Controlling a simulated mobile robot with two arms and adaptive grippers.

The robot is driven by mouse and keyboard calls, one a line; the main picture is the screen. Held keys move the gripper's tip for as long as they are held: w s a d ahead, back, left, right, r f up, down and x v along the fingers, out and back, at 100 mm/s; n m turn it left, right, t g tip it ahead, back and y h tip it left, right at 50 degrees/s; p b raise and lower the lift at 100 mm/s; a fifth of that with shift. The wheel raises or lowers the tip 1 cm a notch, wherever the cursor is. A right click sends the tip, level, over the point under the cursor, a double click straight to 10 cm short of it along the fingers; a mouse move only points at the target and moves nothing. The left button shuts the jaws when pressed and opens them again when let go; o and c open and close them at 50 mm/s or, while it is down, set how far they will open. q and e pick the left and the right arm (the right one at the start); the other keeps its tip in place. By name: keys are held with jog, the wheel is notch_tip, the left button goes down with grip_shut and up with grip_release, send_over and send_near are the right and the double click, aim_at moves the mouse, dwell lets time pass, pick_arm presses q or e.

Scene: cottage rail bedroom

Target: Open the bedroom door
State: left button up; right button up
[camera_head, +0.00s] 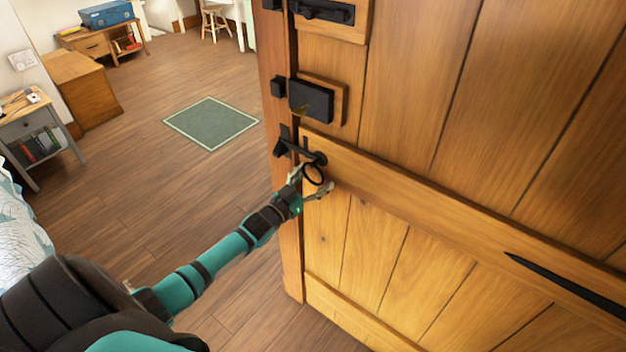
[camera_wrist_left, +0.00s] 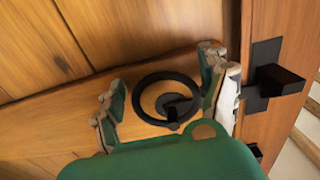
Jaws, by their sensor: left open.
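The wooden plank bedroom door (camera_head: 400,90) fills the right side of the head view, and its planks also show in the left wrist view (camera_wrist_left: 130,30). A black ring handle (camera_head: 314,174) hangs near the door's left edge, and it shows in the left wrist view (camera_wrist_left: 139,92). My left gripper (camera_head: 313,181) is open at the ring. In the left wrist view my two fingers (camera_wrist_left: 160,80) stand apart, one on each side of the ring. I cannot tell whether they touch it. My right gripper is not in view.
A black lock box (camera_head: 311,101) and a bolt (camera_head: 325,11) sit above the ring; a dark catch (camera_wrist_left: 275,80) is on the wooden post (camera_head: 290,235). A green rug (camera_head: 211,122) lies on open floor at left. A grey side table (camera_head: 30,120) and bed (camera_head: 18,235) stand further left.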

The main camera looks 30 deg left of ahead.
pick_arm(q)
jog(key=shift+c, duration=0.4)
jog(key=c, duration=1.4)
jog(key=shift+a, duration=0.1)
jog(key=a+m+b, duration=0.1)
jog(key=m, duration=0.2)
jog(key=shift+a, duration=0.2)
jog(key=shift+w+a+r+m+b, duration=0.1)
jog(key=shift+a+m, duration=0.15)
jog(key=shift+m, duration=0.4)
jog(key=shift+s+a+r+m+b, duration=0.1)
jog(key=shift+a+r+m+b, duration=0.1)
jog(key=shift+m, duration=0.4)
jog(key=shift+w+a+r+m+b, duration=0.1)
jog(key=shift+a+m, duration=0.15)
jog(key=shift+m, duration=0.4)
